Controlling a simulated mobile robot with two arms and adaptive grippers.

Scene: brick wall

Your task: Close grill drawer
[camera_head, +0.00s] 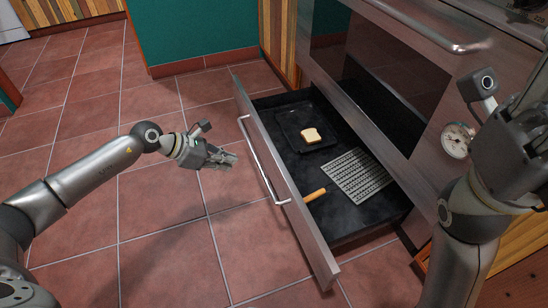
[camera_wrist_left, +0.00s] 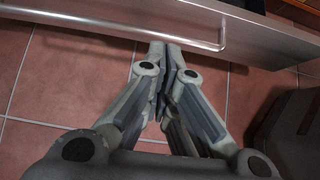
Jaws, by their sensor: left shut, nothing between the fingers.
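The grill drawer (camera_head: 262,150) under the oven is pulled out, with a steel front and a long bar handle (camera_head: 258,158). In it lie a dark tray (camera_head: 290,131) with a slice of bread (camera_head: 311,135), a wire rack (camera_head: 357,176) and a wooden handle (camera_head: 315,195). My left gripper (camera_head: 232,158) is shut and empty, a little left of the drawer front and apart from it. In the left wrist view the closed fingertips (camera_wrist_left: 165,45) point toward the handle (camera_wrist_left: 222,30) and drawer front (camera_wrist_left: 262,42). My right gripper (camera_head: 535,135) is at the right edge, its fingers mostly cut off.
The oven door (camera_head: 372,75) with its bar handle (camera_head: 440,40) stands above the drawer. A round gauge (camera_head: 457,140) is near my right arm. Tiled floor (camera_head: 160,250) left of the drawer is free. A green wall (camera_head: 195,30) stands behind.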

